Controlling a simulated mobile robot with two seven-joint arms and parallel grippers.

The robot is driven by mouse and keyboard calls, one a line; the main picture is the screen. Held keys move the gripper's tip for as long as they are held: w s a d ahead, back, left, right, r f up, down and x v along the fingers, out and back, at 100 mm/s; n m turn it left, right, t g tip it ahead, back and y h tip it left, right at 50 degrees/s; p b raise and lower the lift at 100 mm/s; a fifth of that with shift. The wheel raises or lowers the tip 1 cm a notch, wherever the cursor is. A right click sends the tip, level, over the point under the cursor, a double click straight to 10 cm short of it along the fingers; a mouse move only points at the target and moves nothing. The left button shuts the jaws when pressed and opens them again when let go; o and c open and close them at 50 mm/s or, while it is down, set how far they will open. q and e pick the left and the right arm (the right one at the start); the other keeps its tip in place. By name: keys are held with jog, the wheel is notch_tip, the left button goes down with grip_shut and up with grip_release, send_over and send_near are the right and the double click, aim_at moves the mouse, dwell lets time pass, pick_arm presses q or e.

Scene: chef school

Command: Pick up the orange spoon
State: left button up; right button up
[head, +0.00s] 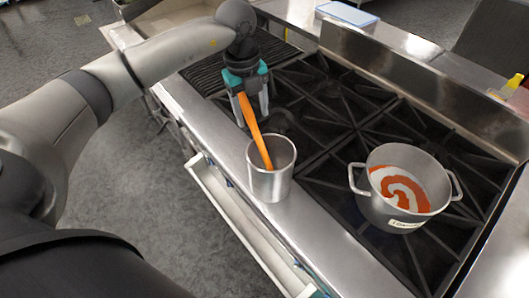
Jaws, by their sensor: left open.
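The orange spoon (255,130) stands tilted in a metal cup (270,180), its upper end leaning out toward the back left. The cup rests on the steel front ledge of the stove. My left gripper (253,114) is above and behind the cup, pointing down, with its fingers apart on either side of the spoon's upper end. I cannot tell whether the fingers touch the spoon. The spoon's lower end is hidden inside the cup. My right gripper is not in view.
A metal pot (402,190) with red and white contents stands on the black stove grates (325,110) at the right. A steel ledge (385,62) runs behind the grates. A yellow bottle (511,84) is at the far right. The front ledge (325,235) is clear right of the cup.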

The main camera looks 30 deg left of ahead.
aim_at(262, 148)
pick_arm(q)
notch_tip(262, 148, down, 4)
jog(key=shift+f, duration=0.15)
jog(key=shift+c, duration=0.3)
grip_shut()
dwell(0.4)
